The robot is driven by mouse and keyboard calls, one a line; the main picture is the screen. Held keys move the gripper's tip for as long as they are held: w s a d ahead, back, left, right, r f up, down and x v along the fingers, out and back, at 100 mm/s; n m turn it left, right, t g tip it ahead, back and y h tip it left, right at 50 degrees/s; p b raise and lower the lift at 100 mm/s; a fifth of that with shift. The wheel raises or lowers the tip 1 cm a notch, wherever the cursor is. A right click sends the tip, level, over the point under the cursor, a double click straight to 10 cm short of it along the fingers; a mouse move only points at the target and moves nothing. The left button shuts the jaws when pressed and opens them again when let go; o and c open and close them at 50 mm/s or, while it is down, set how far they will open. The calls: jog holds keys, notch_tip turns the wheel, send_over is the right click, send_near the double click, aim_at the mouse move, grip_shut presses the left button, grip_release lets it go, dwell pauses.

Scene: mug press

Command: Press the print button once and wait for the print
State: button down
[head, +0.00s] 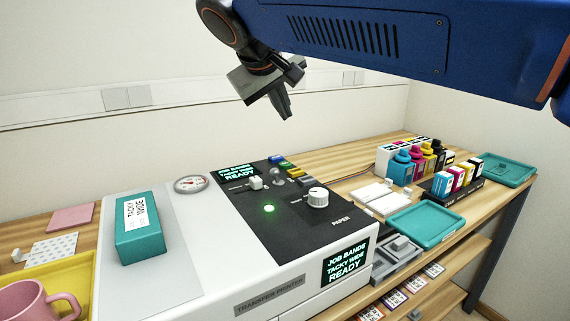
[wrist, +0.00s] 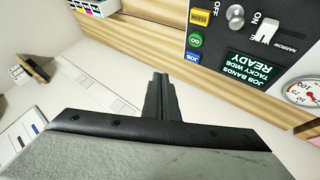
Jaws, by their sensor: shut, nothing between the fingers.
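The white and black transfer printer (head: 254,285) stands on the wooden table; its front screen (head: 345,262) reads JOB BANDS, TACKY WIDE, READY. At the back of its black panel is a row of small blue, green (head: 286,165) and yellow buttons. The wrist view shows the green button, marked GO (wrist: 195,41), between the blue JOB button (wrist: 193,58) and a yellow one (wrist: 200,17). I cannot tell for sure which is the print button. My gripper (head: 286,114) is shut and empty, in the air above the panel, apart from every button. Its fingers also show in the wrist view (wrist: 160,82).
The panel also carries a lit green lamp (head: 269,208), a white knob (head: 318,194) and switches. A dial gauge (head: 191,184) and a teal TACKY WIDE block (head: 140,238) are on the left. Ink bottles, cartridges and teal trays (head: 425,224) stand right. A pink mug (head: 38,302) is front left.

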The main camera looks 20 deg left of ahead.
aim_at(284, 165)
jog(key=shift+f, duration=0.1)
jog(key=shift+f, duration=4.35)
jog(key=shift+f, duration=0.4)
jog(key=shift+f, duration=0.45)
jog(key=shift+r, duration=3.4)
